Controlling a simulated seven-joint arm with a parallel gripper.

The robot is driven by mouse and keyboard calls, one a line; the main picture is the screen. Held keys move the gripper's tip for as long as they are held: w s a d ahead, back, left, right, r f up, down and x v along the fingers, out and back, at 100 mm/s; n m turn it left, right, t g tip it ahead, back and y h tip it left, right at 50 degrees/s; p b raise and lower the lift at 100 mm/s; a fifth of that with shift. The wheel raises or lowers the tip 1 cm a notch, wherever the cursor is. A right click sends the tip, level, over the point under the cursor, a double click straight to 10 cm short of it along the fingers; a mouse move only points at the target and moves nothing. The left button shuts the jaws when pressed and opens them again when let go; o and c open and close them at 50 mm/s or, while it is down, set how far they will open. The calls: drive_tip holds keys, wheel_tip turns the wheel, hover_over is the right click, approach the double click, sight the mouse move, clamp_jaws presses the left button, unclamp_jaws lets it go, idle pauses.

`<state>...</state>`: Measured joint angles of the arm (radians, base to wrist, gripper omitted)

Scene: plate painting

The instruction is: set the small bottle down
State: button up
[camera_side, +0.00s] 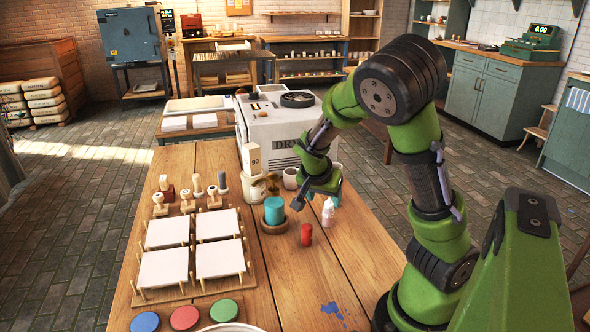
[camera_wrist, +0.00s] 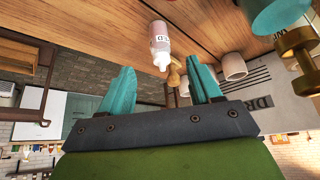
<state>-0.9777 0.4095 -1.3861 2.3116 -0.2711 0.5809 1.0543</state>
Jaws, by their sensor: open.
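The small bottle (camera_side: 328,212) is pale pink with a white top and stands upright on the wooden table. It also shows in the wrist view (camera_wrist: 159,42), upside down in the picture, beyond my fingertips and between them from left to right. My gripper (camera_side: 318,196) is open, its teal fingers spread with nothing between them. In the side view it is just above and behind the bottle. In the wrist view both fingers (camera_wrist: 165,80) are apart from the bottle.
A teal cylinder (camera_side: 274,210) sits in a round wooden dish left of the bottle. A red cylinder (camera_side: 306,235) stands in front. Pale cups (camera_side: 290,178) and the white DRY machine (camera_side: 275,135) are behind. A rack with white tiles (camera_side: 166,268) lies left. Table at front right is mostly clear.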

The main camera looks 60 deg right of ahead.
drive_tip(key=a+n+t+y, duration=0.1)
drive_tip(key=a+n+y, duration=0.4)
drive_tip(key=a, duration=0.5)
drive_tip(key=s+a+r+n+t+y, duration=0.1)
drive_tip(key=s+a+r+n+t, duration=0.1)
drive_tip(key=a+r, duration=0.3)
drive_tip(key=s+a+r+n+t+y, duration=0.2)
drive_tip(key=a+r+n, duration=0.3)
drive_tip(key=r, duration=0.4)
drive_tip(key=shift+s+a+n+t, duration=0.25)
drive_tip(key=shift+s+n+t, duration=0.05)
drive_tip(key=shift+s+t, duration=0.45)
